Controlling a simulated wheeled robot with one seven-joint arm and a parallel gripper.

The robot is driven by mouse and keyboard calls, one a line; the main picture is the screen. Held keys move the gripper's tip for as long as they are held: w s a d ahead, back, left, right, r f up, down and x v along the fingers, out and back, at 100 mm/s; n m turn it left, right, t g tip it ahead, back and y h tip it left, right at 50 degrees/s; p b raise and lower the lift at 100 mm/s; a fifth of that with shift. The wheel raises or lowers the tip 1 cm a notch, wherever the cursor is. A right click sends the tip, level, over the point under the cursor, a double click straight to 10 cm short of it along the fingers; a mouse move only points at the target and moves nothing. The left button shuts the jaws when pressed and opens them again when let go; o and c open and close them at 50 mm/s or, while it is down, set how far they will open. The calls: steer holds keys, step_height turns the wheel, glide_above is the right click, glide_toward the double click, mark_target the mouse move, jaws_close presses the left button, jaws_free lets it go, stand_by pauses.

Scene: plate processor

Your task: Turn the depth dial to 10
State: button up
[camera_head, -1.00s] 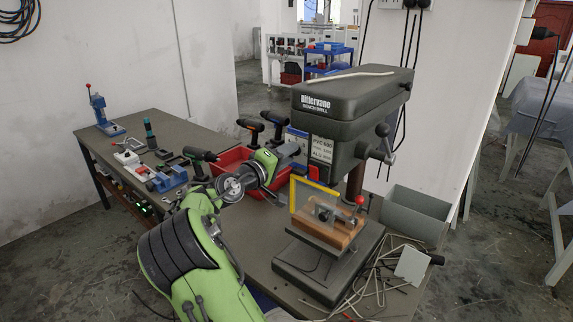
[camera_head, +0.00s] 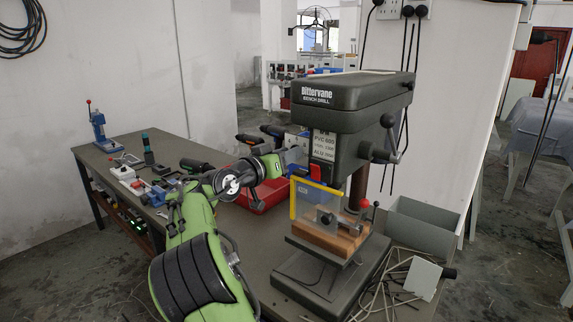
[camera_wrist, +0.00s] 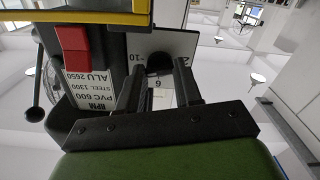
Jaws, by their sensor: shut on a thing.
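The bench drill (camera_head: 350,95) stands on the workbench. In the wrist view, its depth dial (camera_wrist: 160,60) is a dark round knob in front of a white scale plate (camera_wrist: 180,42). The plate appears upside down, with 10 at the left, 2 at the right and 6 near the fingers. My gripper (camera_wrist: 161,72) has a finger on each side of the knob and is shut on it. The knob's pointer is hidden or too dark to read. In the head view, my gripper (camera_head: 287,156) reaches the drill's left side, and the knob cannot be made out.
A red switch (camera_wrist: 72,48) and the speed label (camera_wrist: 88,90) are close beside my fingers. The yellow-framed guard (camera_head: 293,198) is below my gripper. A red bin (camera_head: 262,194) stands behind my arm. The feed lever (camera_head: 388,140) is on the drill's far side.

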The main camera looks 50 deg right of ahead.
steer(key=m+b, duration=0.2)
steer(key=m, duration=0.2)
steer(key=shift+f+m+b, duration=0.15)
steer(key=shift+m+b, duration=0.15)
steer(key=shift+m, duration=0.1)
stand_by(0.4)
steer(key=o, duration=0.8)
steer(key=shift+c, duration=0.2)
steer(key=s+a+p, duration=0.1)
steer(key=a, duration=1.4)
steer(key=shift+s+a, duration=0.2)
steer(key=shift+a, duration=0.15)
